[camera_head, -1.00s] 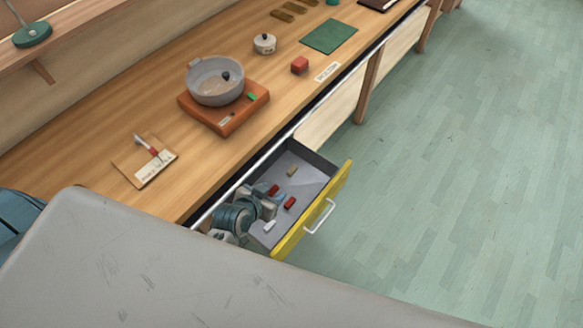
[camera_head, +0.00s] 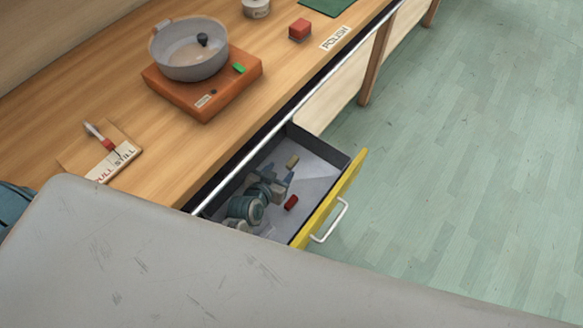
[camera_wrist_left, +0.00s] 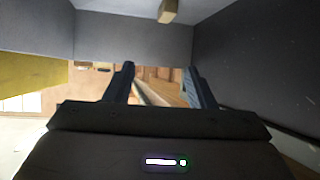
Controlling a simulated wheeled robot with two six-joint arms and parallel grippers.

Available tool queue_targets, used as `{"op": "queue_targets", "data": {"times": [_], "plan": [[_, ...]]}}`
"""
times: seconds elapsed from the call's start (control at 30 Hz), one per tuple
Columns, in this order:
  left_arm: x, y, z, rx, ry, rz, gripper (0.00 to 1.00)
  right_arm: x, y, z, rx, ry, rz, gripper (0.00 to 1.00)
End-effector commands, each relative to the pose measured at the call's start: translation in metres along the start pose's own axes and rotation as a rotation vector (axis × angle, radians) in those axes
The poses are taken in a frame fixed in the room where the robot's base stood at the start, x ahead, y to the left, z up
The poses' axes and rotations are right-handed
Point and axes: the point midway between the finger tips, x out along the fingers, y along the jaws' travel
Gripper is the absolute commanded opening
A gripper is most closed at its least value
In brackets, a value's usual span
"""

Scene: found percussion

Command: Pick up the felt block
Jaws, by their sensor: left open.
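Inside the open drawer lies a small tan block (camera_head: 293,161) near the back wall. It also shows at the top of the left wrist view (camera_wrist_left: 168,11). A small dark red block (camera_head: 291,202) lies nearer the yellow front. I cannot tell by look alone which one is felt. My left gripper (camera_head: 284,184) is down inside the drawer, just in front of the tan block and apart from it. In the left wrist view its two fingers (camera_wrist_left: 161,86) are spread with nothing between them. My right gripper is not in view.
The drawer (camera_head: 326,208) has dark side walls and a yellow front with a handle. On the wooden counter above stand a grey pot (camera_head: 180,65) on an orange base (camera_head: 215,90), a red block (camera_head: 299,29) and a brush (camera_head: 98,136). The floor at right is clear.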

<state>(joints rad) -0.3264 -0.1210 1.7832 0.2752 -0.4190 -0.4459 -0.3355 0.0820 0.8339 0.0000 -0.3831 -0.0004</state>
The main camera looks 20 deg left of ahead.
Motion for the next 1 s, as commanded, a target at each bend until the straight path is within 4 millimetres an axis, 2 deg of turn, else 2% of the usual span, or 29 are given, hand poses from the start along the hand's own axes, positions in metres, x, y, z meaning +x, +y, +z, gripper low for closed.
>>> {"op": "queue_targets", "data": {"times": [0.03,0.2,0.37,0.6,0.77,1.0], "plan": [[0.011,0.000,0.021,0.000,0.000,0.000,0.50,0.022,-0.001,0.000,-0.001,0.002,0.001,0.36],[0.021,0.000,0.038,0.000,0.000,0.000,0.50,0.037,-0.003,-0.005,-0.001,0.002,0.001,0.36],[0.032,0.000,0.039,0.000,0.000,0.001,0.50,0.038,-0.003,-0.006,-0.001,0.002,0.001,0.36],[0.068,-0.001,0.039,0.000,-0.001,0.001,0.50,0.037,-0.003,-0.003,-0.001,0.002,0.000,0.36],[0.079,-0.001,0.038,0.000,0.000,0.000,0.50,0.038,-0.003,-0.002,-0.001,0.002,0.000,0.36],[0.108,-0.008,0.036,0.000,0.000,0.000,0.50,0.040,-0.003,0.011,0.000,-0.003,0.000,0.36]]}}
